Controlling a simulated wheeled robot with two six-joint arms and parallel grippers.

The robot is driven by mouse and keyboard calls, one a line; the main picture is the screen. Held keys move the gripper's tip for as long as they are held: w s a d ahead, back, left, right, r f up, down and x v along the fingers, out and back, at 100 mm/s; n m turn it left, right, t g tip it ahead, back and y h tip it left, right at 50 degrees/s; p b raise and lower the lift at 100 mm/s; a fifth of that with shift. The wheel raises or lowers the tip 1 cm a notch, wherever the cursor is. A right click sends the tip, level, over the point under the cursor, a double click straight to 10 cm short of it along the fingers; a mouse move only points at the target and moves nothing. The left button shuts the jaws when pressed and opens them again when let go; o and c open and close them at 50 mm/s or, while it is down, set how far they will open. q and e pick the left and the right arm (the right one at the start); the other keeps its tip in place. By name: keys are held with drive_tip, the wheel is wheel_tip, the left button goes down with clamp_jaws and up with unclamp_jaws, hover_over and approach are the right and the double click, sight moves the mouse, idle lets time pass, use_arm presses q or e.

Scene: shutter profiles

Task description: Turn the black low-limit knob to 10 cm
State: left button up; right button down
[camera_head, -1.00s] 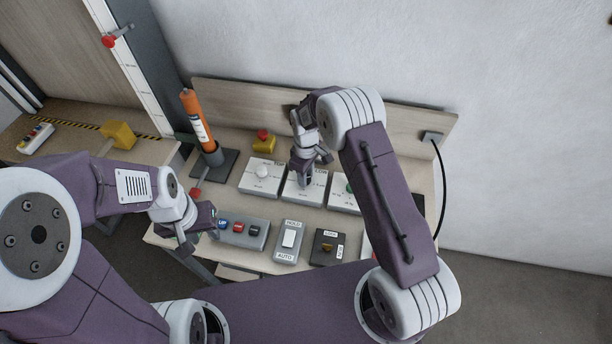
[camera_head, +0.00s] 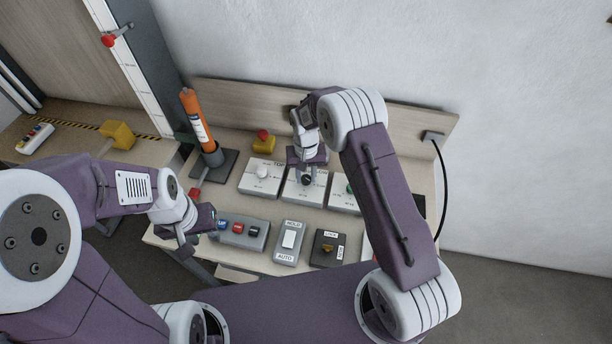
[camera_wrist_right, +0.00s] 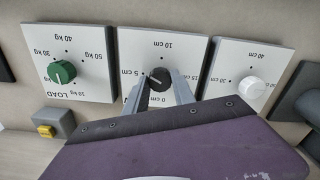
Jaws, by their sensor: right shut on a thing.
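The black low-limit knob (camera_wrist_right: 160,77) is on the middle white panel (camera_wrist_right: 187,50), which shows upside down in the right wrist view. Its labels read 10 cm at the top, 5 cm at the left and 0 cm at the bottom. A light mark on the knob seems to face left toward 5 cm, but it is small. My right gripper (camera_wrist_right: 159,83) is shut on the knob, one finger on each side. In the head view my right gripper (camera_head: 307,177) covers part of this panel. My left gripper (camera_head: 208,222) is left of the button box; its jaws are unclear.
A white-knob panel (camera_wrist_right: 247,75) and a green-knob LOAD panel (camera_wrist_right: 82,80) flank the middle one closely. A yellow emergency-stop box (camera_head: 264,143) and an orange tube (camera_head: 197,118) stand behind to the left. A button box (camera_head: 243,232) and HOLD/AUTO switch (camera_head: 289,242) lie in front.

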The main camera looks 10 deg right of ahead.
sight(306, 178)
drive_tip(key=m, duration=0.6)
drive_tip(key=shift+w+r, duration=0.2)
drive_tip(key=shift+w, duration=0.05)
drive_tip(key=m, duration=0.6)
drive_tip(key=shift+m, duration=0.3)
drive_tip(key=c, duration=1.1)
unclamp_jaws()
drive_tip(key=shift+o, duration=0.2)
drive_tip(key=shift+s+f, duration=0.1)
drive_tip(key=shift+s, duration=0.05)
wheel_tip(306, 178, up, 9)
drive_tip(key=b, duration=0.1)
drive_tip(key=shift+b, duration=0.4)
